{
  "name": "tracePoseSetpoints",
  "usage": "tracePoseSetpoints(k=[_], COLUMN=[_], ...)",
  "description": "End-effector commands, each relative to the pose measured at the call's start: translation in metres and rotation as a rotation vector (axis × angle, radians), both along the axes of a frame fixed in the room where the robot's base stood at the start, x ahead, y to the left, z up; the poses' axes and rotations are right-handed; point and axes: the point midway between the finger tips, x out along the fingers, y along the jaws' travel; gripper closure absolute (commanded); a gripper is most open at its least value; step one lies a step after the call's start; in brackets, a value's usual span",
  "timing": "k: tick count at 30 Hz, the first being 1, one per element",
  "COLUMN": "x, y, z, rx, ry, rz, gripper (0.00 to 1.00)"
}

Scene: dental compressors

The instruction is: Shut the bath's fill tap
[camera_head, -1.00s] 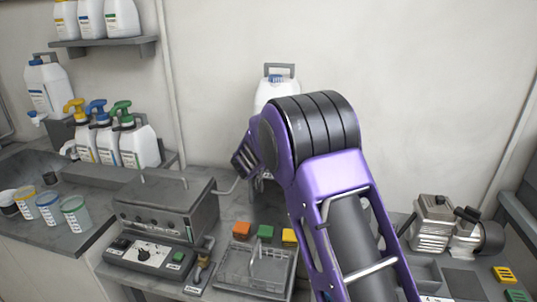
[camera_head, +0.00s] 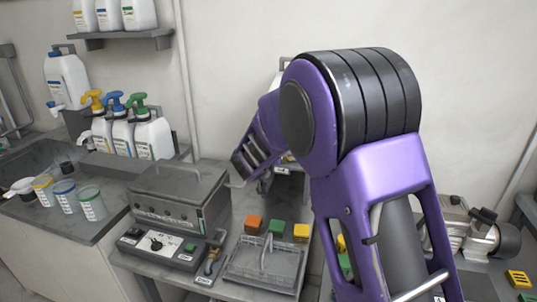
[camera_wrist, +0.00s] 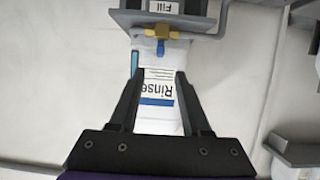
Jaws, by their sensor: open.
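In the wrist view the fill tap (camera_wrist: 158,34) is a small brass body with a blue lever (camera_wrist: 160,47), beneath a grey block labelled "Fill" (camera_wrist: 165,4). The lever points down the picture, towards my gripper. My gripper (camera_wrist: 158,76) is open, its two dark fingers spread either side of a white container labelled "Rinse" (camera_wrist: 158,90). The fingertips are short of the tap in the picture, with nothing seen between them but the container behind. In the head view the grey lidded bath (camera_head: 180,195) stands on the bench; my arm hides the fill tap there.
A control box (camera_head: 158,247) and a lower brass tap (camera_head: 211,264) stand before the bath. A wire basket (camera_head: 262,268) and coloured blocks (camera_head: 275,228) lie to its right. Pump bottles (camera_head: 120,135) and cups (camera_head: 68,195) stand at left.

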Motion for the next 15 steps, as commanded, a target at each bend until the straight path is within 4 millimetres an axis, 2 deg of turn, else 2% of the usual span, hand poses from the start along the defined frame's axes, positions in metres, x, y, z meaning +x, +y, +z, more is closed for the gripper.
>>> tracePoseSetpoints(k=[1, 6, 10, 15], x=[-0.012, -0.047, -0.066, -0.079], y=[0.004, 0.011, 0.015, 0.017], z=[0.006, 0.021, 0.028, 0.034], rx=[0.001, 0.003, 0.002, 0.001], ry=[-0.001, -0.001, 0.000, 0.000], rz=[0.003, 0.002, 0.001, 0.000], gripper=[0.53, 0.53, 0.53, 0.53])
